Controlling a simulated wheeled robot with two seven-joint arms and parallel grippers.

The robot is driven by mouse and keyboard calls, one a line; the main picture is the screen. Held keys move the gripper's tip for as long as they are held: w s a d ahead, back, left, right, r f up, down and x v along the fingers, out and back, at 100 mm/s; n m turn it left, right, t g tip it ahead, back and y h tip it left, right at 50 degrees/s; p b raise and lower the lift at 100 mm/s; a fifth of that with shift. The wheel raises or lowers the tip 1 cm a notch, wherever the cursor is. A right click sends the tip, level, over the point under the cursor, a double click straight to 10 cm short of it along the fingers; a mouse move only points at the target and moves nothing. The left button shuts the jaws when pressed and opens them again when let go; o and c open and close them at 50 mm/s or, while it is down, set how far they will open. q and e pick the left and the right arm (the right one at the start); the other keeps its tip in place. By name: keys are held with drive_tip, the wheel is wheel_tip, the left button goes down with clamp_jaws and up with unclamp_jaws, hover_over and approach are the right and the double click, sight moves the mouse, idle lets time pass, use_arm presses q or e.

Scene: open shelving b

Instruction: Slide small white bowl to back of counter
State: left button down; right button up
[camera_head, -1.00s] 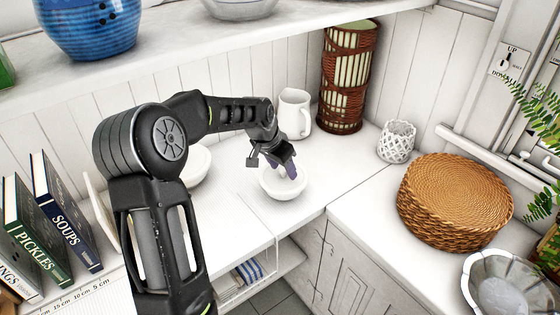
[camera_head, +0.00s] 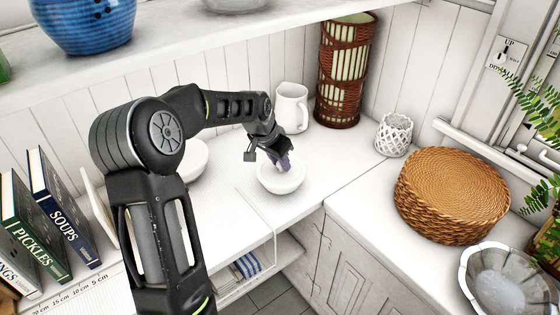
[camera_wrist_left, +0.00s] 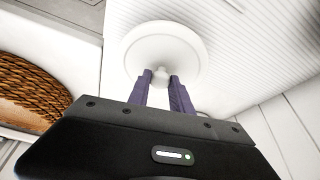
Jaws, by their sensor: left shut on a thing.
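The small white bowl (camera_head: 281,183) sits on the white counter (camera_head: 240,217), in front of the white pitcher. My left gripper (camera_head: 284,163) reaches over it from the back left, with its purple fingers down at the bowl. In the left wrist view, the fingertips (camera_wrist_left: 160,80) are closed around a small white knob-like part in the middle of the round white bowl (camera_wrist_left: 190,45). The bowl looks level; whether it touches the counter is hard to tell. My right gripper is not in view.
A white pitcher (camera_head: 292,108) and a wicker-wrapped cylinder (camera_head: 344,75) stand at the back. Another white bowl (camera_head: 193,160) is partly behind my arm. A lattice cup (camera_head: 393,136) and round wicker stack (camera_head: 452,195) are at right. Books (camera_head: 62,215) stand at left.

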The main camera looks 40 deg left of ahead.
sight(273, 176)
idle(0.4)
use_arm(q)
drive_tip(key=c, duration=1.1)
unclamp_jaws()
drive_tip(key=b+v, duration=0.1)
drive_tip(key=v, duration=0.6)
drive_tip(key=shift+s+r, duration=0.1)
drive_tip(key=shift+r, duration=0.25)
